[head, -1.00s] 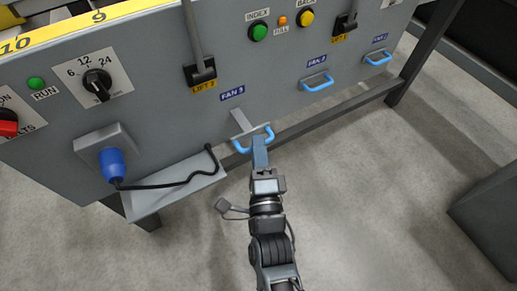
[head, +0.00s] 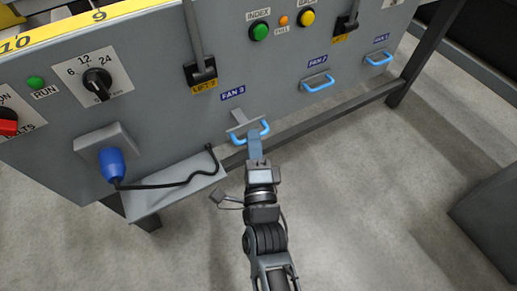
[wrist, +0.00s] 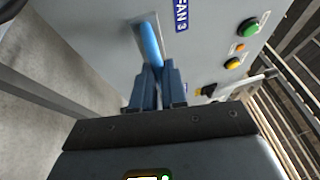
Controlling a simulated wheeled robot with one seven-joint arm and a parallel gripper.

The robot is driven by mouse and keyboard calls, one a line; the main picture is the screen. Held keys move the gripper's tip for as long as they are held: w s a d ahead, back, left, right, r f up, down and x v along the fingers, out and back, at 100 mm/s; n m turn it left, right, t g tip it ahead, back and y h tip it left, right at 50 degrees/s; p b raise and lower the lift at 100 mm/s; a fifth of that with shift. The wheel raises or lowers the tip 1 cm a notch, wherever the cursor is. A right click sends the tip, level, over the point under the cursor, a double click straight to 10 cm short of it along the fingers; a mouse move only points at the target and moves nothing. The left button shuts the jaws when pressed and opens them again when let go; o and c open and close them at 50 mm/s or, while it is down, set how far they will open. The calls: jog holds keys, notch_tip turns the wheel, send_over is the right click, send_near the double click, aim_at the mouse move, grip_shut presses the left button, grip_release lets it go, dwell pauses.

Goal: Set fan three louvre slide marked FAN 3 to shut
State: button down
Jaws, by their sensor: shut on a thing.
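The fan three louvre slide has a blue handle (head: 239,137) on a grey plate (head: 244,122), just below the blue FAN 3 label (head: 233,94) on the grey panel. My gripper (head: 255,140) reaches up from below and is shut on the blue handle. In the wrist view the two fingers of my gripper (wrist: 157,75) close around the blue handle (wrist: 150,42), with the FAN 3 label (wrist: 181,16) beside it. The handle's part between the fingers is hidden.
The FAN 2 handle (head: 317,83) and FAN 1 handle (head: 379,59) are to the right. A blue plug (head: 112,165) with a black cable and a grey ledge (head: 172,190) are at left. A lower rail (head: 320,124) runs behind. Open floor lies below.

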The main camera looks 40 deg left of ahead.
aim_at(243, 130)
jog(key=a, duration=0.1)
jog(key=w+a, duration=0.1)
jog(key=a, duration=0.1)
jog(key=w+a, duration=0.1)
jog(key=a, duration=0.1)
jog(key=shift+b, duration=0.3)
jog(key=shift+d, duration=0.1)
jog(key=c, duration=1.2)
grip_release()
jog(key=shift+o, duration=0.2)
jog(key=p+v, duration=0.1)
jog(key=v, duration=0.6)
jog(key=shift+s+d, duration=0.25)
jog(key=shift+f, duration=0.1)
